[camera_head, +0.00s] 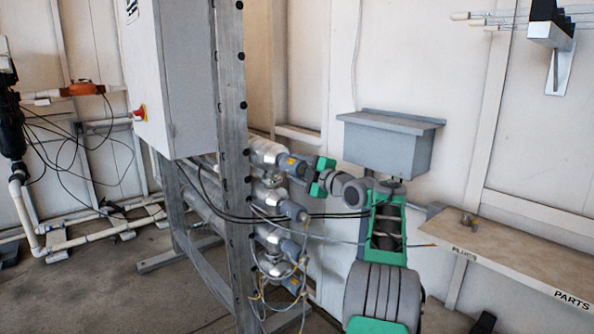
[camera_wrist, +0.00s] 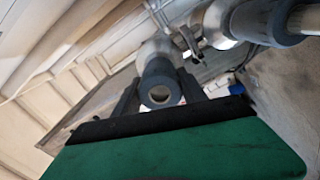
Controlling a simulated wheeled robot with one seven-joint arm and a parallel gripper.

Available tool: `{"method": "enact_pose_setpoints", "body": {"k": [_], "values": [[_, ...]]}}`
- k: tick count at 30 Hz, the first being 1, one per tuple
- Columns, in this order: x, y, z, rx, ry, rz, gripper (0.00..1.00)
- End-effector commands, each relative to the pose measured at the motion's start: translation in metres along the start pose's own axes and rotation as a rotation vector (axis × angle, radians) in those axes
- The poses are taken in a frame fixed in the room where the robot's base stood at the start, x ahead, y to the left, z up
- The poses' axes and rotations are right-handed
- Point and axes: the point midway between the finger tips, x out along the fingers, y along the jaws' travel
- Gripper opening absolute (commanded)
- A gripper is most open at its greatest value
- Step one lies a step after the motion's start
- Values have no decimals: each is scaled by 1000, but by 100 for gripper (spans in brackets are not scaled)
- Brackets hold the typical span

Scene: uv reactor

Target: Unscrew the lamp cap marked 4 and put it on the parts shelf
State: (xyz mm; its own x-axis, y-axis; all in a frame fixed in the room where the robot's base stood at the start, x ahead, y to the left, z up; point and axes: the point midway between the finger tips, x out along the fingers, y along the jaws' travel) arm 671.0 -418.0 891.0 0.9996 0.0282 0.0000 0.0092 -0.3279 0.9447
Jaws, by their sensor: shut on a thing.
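A blue-grey lamp cap (camera_head: 289,164) is at the end of the top silver reactor tube (camera_head: 265,150). Its number cannot be read, so I cannot tell if it is marked 4. My gripper (camera_head: 306,169) is at this cap, its green body to the right. In the wrist view the two dark fingers of my gripper (camera_wrist: 158,92) are on either side of the cap (camera_wrist: 160,80), whose round end faces me. I cannot tell whether the cap is still seated on the tube. The parts shelf (camera_head: 535,256) is at the right, with PLUGS and PARTS labels.
More capped tubes (camera_head: 293,210) sit below the top one, with loose cables hanging across them. A steel post (camera_head: 235,140) and grey cabinet (camera_head: 175,80) stand to the left. A small grey object (camera_head: 467,221) is on the shelf's PLUGS end; its PARTS end looks bare.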

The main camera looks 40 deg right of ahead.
Motion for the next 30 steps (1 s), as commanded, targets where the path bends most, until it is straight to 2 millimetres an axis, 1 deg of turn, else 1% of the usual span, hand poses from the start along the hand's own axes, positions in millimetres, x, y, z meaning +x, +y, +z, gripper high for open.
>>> {"method": "enact_pose_setpoints", "body": {"k": [5, 14, 30], "values": [[0, -2, 0, -14, 0, 0, 0], [0, -3, 1, -110, 0, 0, 0], [0, -2, 1, -324, 0, 1, 0]]}}
